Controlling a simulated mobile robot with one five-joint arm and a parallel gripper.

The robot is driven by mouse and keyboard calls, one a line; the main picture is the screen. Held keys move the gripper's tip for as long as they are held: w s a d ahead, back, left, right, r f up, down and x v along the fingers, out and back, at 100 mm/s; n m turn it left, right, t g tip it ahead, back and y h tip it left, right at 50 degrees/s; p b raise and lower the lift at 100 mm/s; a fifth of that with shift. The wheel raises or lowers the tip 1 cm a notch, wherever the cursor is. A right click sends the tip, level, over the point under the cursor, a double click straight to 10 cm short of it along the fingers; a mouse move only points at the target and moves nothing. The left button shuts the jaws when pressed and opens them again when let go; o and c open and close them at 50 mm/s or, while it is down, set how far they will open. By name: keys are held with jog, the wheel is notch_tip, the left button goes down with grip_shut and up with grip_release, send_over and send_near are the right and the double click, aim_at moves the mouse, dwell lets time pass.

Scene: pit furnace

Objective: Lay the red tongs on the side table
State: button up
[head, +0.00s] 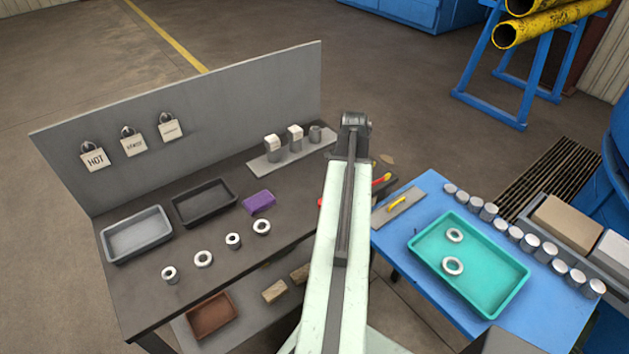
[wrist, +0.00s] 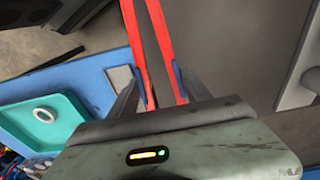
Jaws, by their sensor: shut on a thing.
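The red tongs show in the wrist view as two long red arms (wrist: 161,45) running up out of the frame. My gripper (wrist: 152,92) is shut on them, with a dark finger on each side. In the head view my arm hides the gripper and most of the tongs; small red pieces (head: 381,180) show on both sides of the arm, and I cannot tell if all belong to the tongs. The blue side table (head: 395,250) stands to the right of my arm. It also shows in the wrist view (wrist: 95,75), left of the tongs.
On the blue table are a teal tray (head: 488,284) with two rings, a grey plate with a yellow handle (head: 398,205), and several metal cylinders (head: 515,232). The dark workbench (head: 190,235) at left holds trays, rings and a purple block (head: 259,202). A tall panel (head: 200,115) backs it.

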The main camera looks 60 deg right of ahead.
jog(key=w+d, duration=0.1)
jog(key=w, duration=0.2)
jog(key=w+d, duration=0.1)
jog(key=w, duration=0.2)
jog(key=w+d+f, duration=0.1)
jog(key=w, duration=0.3)
jog(key=shift+b, duration=0.4)
jog(key=f+b, duration=0.2)
jog(key=w+f+b, duration=0.1)
jog(key=f+b, duration=0.1)
jog(key=shift+r, duration=0.2)
jog(key=shift+f, duration=0.25)
jog(key=o, duration=0.7)
jog(key=shift+r, duration=0.1)
notch_tip(320, 180, up, 12)
jog(key=p, duration=1.2)
jog(key=shift+a+r, duration=0.15)
jog(key=shift+a, duration=0.3)
jog(key=shift+w, duration=0.15)
